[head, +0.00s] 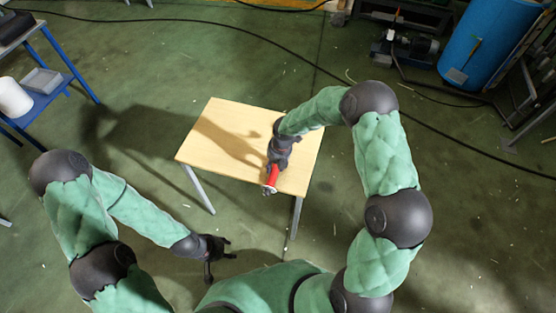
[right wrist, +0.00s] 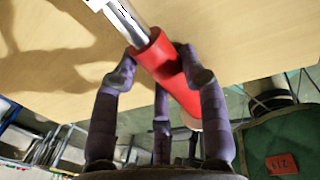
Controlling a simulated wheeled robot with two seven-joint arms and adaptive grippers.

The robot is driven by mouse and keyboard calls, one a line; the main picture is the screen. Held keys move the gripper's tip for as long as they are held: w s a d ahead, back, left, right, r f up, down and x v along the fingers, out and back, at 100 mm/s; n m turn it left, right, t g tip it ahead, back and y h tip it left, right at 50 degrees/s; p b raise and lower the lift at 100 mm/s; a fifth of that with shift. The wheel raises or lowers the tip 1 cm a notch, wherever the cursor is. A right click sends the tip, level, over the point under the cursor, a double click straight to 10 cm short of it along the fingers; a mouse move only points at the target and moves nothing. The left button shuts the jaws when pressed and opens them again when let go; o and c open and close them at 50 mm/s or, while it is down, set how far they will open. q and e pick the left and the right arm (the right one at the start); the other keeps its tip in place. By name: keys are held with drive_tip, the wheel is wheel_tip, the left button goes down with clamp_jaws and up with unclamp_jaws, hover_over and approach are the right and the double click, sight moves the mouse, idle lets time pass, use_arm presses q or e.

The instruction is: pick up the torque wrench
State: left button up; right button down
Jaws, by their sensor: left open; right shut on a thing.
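The torque wrench has a red handle and a silver shaft. In the head view its red handle (head: 272,176) shows near the front edge of the small wooden table (head: 225,118). In the right wrist view the red handle (right wrist: 165,66) lies between my right gripper's fingers and the silver shaft runs up to the top left. My right gripper (right wrist: 158,72) is shut on the handle, over the table's edge. I cannot tell whether the wrench still touches the table. My left gripper (head: 222,256) is open and empty, in front of the table on the left, away from the wrench.
A blue rack (head: 62,84) with a white container (head: 14,97) stands at the far left. A blue barrel (head: 492,42) and a motor (head: 405,46) are at the back right. A black cable crosses the floor behind the table. The rest of the tabletop looks clear.

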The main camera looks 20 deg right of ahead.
drive_tip(key=shift+r, duration=0.15)
wheel_tip(320, 180, up, 4)
drive_tip(key=shift+w+f+p, duration=0.1)
drive_tip(key=shift+f+p, duration=0.05)
drive_tip(key=shift+p, duration=1.1)
drive_tip(key=s+d+r+p, duration=0.5)
drive_tip(key=s+d+r, duration=0.4)
drive_tip(key=d, duration=0.1)
drive_tip(key=shift+d+p, duration=0.35)
drive_tip(key=shift+p, duration=0.05)
drive_tip(key=shift+s, duration=0.1)
drive_tip(key=c, duration=1.3)
unclamp_jaws()
clamp_jaws()
